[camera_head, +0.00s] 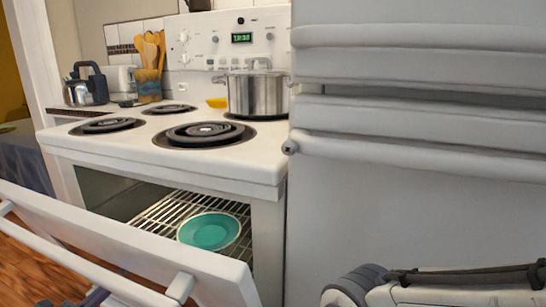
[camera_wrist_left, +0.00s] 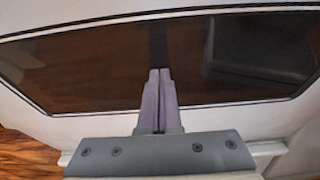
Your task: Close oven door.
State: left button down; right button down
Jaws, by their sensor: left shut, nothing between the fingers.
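The white oven door (camera_head: 130,243) hangs partly open, tilted outward from the stove (camera_head: 170,165), with its handle (camera_head: 75,266) along the side facing me. Through the gap I see a wire rack (camera_head: 165,211) and a teal plate (camera_head: 209,231) on it. In the left wrist view the door's dark window (camera_wrist_left: 90,65) fills most of the picture. My left gripper (camera_wrist_left: 159,72) is shut and empty, its fingers pointing at the window. I cannot tell whether the tips touch the glass. My right gripper is not in view.
A steel pot (camera_head: 256,95) stands on the back right burner. A large light-grey fridge (camera_head: 400,205) stands close on the right. My right arm shows at the lower right.

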pick_arm(q)
jog(key=w+d+r+p, duration=0.2)
jog(key=w+r+p, duration=0.4)
jog(key=w, duration=0.2)
jog(key=shift+w+d+r, duration=0.25)
jog(key=shift+r, duration=0.15)
dwell(2.5)
jog(key=shift+w, duration=0.1)
dwell(0.4)
jog(key=shift+s+a+f+b, duration=0.3)
jog(key=shift+s+f+b, duration=0.2)
jog(key=shift+s+f, duration=0.4)
jog(key=shift+s+a+f+b, duration=0.3)
jog(key=shift+s+f+b, duration=0.25)
jog(key=shift+s, duration=0.5)
jog(key=shift+f, duration=0.1)
jog(key=shift+s, duration=0.1)
